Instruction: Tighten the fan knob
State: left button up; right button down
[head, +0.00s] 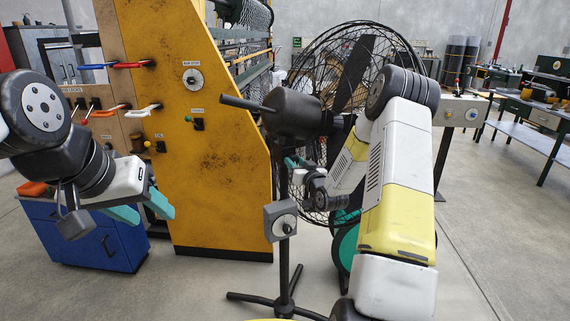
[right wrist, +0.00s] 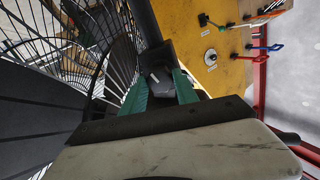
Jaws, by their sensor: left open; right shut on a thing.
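The black pedestal fan has its round wire cage (head: 345,60) and dark motor housing (head: 293,112) at the middle of the head view. My right gripper (head: 294,163) is just below the housing, beside the fan's pole. In the right wrist view its teal fingers are on either side of a dark grey knob (right wrist: 160,84), shut on it. The knob is hard to make out in the head view, as the gripper covers that spot. My left gripper (head: 143,208) is open and empty at the left, in front of the blue cabinet and apart from the fan.
A yellow machine panel (head: 225,170) with levers and switches stands left of the fan. A grey box with a dial (head: 280,221) is on the fan's pole, below my right gripper. A blue cabinet (head: 75,235) is at lower left.

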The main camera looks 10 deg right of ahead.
jog(key=m, duration=0.4)
jog(key=shift+d, duration=0.1)
jog(key=m, duration=0.3)
jog(key=shift+m+g, duration=0.3)
jog(key=shift+m, duration=0.1)
jog(key=m, duration=0.3)
jog(key=shift+d+r+y, duration=0.1)
jog(key=shift+y, duration=0.3)
jog(key=m, duration=0.4)
jog(key=shift+g, duration=0.3)
jog(key=m+y, duration=0.1)
jog(key=m, duration=0.2)
jog(key=shift+d+m, duration=0.1)
jog(key=shift+m, duration=0.3)
jog(key=m, duration=0.4)
jog(key=m+y, duration=0.1)
jog(key=m, duration=0.3)
jog(key=shift+m, duration=2.1)
